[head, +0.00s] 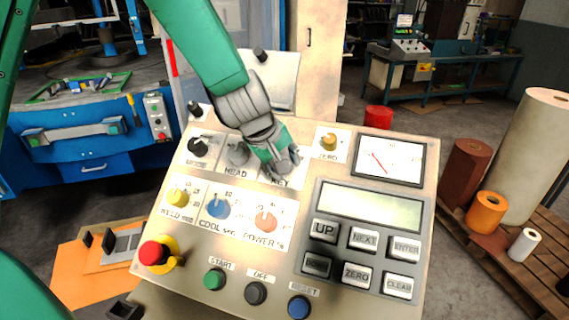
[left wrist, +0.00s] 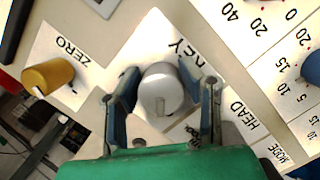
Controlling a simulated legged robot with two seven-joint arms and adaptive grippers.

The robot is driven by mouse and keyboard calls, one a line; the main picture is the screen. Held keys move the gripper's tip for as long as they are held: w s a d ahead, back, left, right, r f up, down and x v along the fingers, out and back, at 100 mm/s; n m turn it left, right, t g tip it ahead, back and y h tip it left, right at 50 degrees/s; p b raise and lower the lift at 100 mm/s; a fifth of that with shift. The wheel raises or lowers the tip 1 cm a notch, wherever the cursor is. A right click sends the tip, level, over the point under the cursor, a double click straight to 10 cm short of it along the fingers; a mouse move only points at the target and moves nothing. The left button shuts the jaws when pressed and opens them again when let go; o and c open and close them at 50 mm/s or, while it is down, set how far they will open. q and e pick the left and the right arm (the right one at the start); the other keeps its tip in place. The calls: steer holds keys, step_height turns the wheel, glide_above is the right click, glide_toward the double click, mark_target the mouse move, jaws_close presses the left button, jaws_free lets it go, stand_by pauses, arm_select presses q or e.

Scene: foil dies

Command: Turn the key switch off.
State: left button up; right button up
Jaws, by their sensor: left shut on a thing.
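The key switch (left wrist: 160,88) is a round silver knob on the white KEY plate (left wrist: 150,38) of the control panel (head: 190,285). In the head view my left gripper (head: 283,163) reaches down over the KEY plate and hides most of the switch. In the left wrist view its two blue-grey fingers stand on either side of the knob, shut on it. My right gripper is not in view.
Beside the key switch are the HEAD knob (head: 238,153) and the yellow ZERO knob (head: 328,141). Colored dials sit below, including the orange POWER dial (head: 265,221). A red emergency stop (head: 154,253) is at the lower left. A meter (head: 389,160) is at the right.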

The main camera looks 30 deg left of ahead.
arm_select(q)
steer(key=n, duration=0.3)
steer(key=shift+w+a+n+t+b, duration=0.1)
steer(key=shift+n+t+b, duration=0.2)
steer(key=shift+t, duration=0.1)
steer(key=shift+n+t+b, duration=0.4)
steer(key=shift+n+b, duration=0.15)
steer(key=shift+n, duration=1.05)
steer(key=shift+w+r, duration=0.1)
steer(key=o, duration=1.1)
steer(key=shift+o, duration=0.2)
steer(key=v, duration=0.7)
steer(key=shift+a, duration=0.1)
